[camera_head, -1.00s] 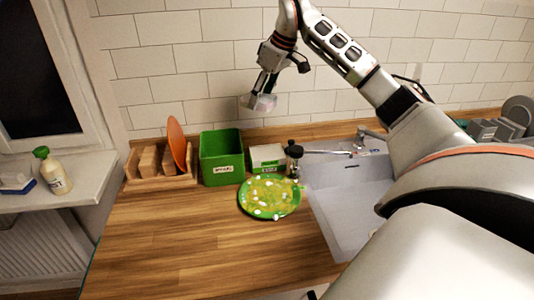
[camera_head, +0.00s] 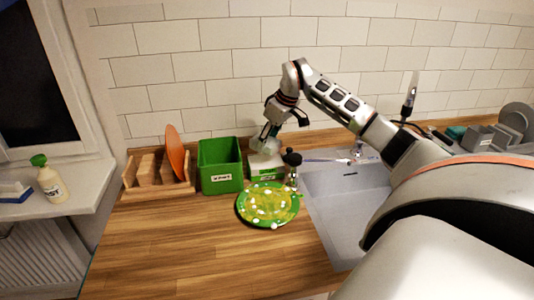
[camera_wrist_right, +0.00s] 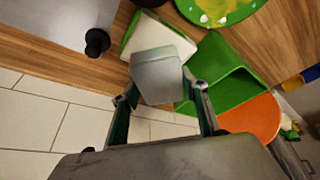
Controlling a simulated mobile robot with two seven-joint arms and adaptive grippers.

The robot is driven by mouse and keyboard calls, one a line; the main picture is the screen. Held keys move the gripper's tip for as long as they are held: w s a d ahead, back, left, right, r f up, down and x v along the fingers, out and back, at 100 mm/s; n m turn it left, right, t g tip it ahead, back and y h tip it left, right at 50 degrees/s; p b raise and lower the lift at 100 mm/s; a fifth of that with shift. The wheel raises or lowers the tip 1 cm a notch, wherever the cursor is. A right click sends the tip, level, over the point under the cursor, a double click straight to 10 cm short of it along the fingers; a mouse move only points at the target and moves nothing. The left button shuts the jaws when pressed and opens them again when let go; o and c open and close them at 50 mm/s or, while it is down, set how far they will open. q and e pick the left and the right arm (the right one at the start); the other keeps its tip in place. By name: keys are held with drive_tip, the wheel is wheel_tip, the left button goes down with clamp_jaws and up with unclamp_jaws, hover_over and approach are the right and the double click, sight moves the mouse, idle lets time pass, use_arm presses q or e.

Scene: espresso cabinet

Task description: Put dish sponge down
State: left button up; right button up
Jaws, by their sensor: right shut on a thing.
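The dish sponge is a pale grey block (camera_wrist_right: 158,76). My right gripper (camera_wrist_right: 160,100) is shut on it, with a finger on either side. In the head view the right gripper (camera_head: 268,138) points down at the back of the counter. The sponge (camera_head: 266,149) is just above or at a small white and green holder (camera_head: 267,172). In the right wrist view the sponge overlaps the open top of this holder (camera_wrist_right: 178,38). I cannot tell whether they touch. My left gripper is not in view.
A green bin (camera_head: 220,178) stands left of the holder, beside a wooden rack (camera_head: 143,183) with an orange plate (camera_head: 175,152). A black-topped bottle (camera_head: 292,161) stands close on the right. A soiled green plate (camera_head: 243,213) lies in front. The sink (camera_head: 342,215) is right; counter front-left is clear.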

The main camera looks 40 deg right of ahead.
sight(267, 161)
drive_tip(key=shift+f, duration=2.45)
drive_tip(key=shift+f, duration=0.1)
drive_tip(key=o, duration=1)
drive_tip(key=shift+r, duration=0.5)
drive_tip(key=b+v, duration=0.1)
drive_tip(key=v, duration=1)
drive_tip(key=shift+s+r, duration=0.1)
drive_tip(key=shift+s, duration=0.1)
